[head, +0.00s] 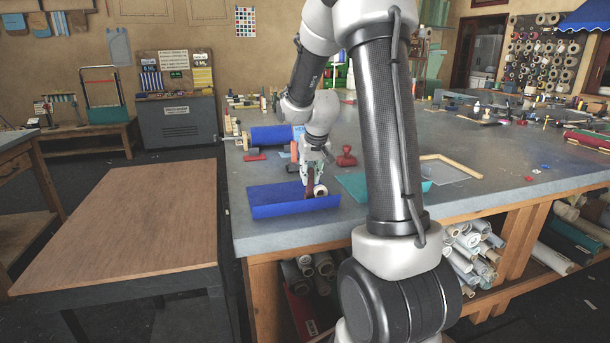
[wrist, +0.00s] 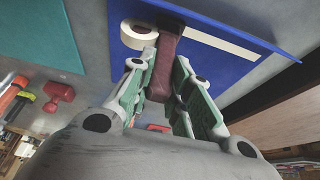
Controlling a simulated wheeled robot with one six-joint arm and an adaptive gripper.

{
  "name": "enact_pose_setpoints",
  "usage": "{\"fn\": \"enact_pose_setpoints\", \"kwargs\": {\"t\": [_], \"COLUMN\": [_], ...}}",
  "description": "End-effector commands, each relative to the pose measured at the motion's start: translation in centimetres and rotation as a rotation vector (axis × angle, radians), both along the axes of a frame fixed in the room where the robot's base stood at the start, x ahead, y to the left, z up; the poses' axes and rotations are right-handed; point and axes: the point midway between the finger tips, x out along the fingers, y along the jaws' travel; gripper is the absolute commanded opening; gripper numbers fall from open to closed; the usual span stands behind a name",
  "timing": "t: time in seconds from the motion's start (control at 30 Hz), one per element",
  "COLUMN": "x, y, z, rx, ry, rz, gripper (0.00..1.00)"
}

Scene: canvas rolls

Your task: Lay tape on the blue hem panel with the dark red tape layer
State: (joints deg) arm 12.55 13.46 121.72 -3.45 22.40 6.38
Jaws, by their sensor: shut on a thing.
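The blue hem panel (head: 268,198) lies on the grey table near its front left corner, with its near edge turned up. My gripper (head: 312,178) is above the panel's right part. In the wrist view, my gripper (wrist: 160,75) is shut on the dark red tape layer (wrist: 165,50), both fingers against its sides. A cream tape roll (wrist: 141,36) sits at the tool's far end, over the panel (wrist: 208,62). A pale straight strip (wrist: 222,38) runs along the panel from near the tool to the right. Whether the roll touches the panel is unclear.
A teal sheet (head: 353,184) lies to the right of the panel, partly behind my arm. A red stamp-like tool (head: 346,157) and a blue fabric roll (head: 270,137) are behind. A wooden frame (head: 450,163) lies further right. A brown-topped table (head: 125,220) stands left across a gap.

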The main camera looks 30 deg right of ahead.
Motion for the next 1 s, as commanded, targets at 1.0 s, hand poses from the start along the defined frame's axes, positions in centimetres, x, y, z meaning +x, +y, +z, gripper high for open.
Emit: {"fn": "enact_pose_setpoints", "kwargs": {"t": [1.0], "x": [-1.3], "y": [-4.0], "z": [-0.1], "rx": [0.002], "ry": [0.003], "rz": [-0.002], "gripper": [0.00]}}
